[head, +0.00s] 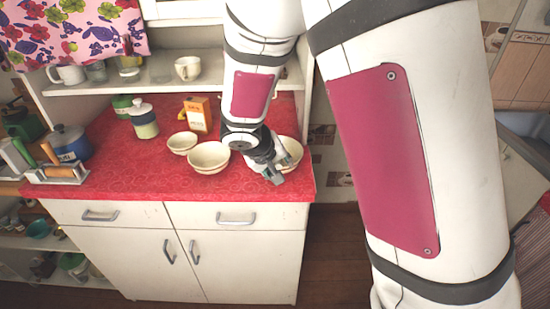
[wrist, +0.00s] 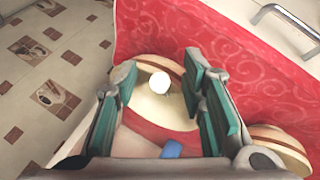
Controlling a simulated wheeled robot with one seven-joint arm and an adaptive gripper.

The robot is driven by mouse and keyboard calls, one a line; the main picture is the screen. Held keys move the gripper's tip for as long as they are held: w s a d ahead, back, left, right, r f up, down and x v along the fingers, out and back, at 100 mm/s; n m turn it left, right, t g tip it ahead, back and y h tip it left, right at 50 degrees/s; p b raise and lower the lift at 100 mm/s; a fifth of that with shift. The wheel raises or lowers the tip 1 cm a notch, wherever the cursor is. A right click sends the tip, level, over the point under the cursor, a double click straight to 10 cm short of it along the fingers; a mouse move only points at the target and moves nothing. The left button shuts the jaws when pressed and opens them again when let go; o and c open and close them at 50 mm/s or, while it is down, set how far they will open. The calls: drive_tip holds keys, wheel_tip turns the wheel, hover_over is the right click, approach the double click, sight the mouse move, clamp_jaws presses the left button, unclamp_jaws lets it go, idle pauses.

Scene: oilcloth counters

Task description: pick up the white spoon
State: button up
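A rounded white shape (wrist: 159,83), which looks like the end of the white spoon, shows in the wrist view over a cream bowl (wrist: 150,107). The rest of the spoon cannot be made out. This bowl stands at the right end of the red counter in the head view (head: 293,148), partly hidden by my gripper (head: 280,170). In the wrist view my gripper (wrist: 162,72) is open, its green-padded fingers on either side of the white shape. Nothing is seen touching the pads.
A larger cream bowl (head: 209,158) and a small bowl (head: 182,142) stand left of my gripper. An orange-brown box (head: 198,114), a lidded jar (head: 143,119) and a blue pot (head: 69,143) are farther left. The counter's front middle (head: 150,182) is clear.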

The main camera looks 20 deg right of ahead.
clamp_jaws()
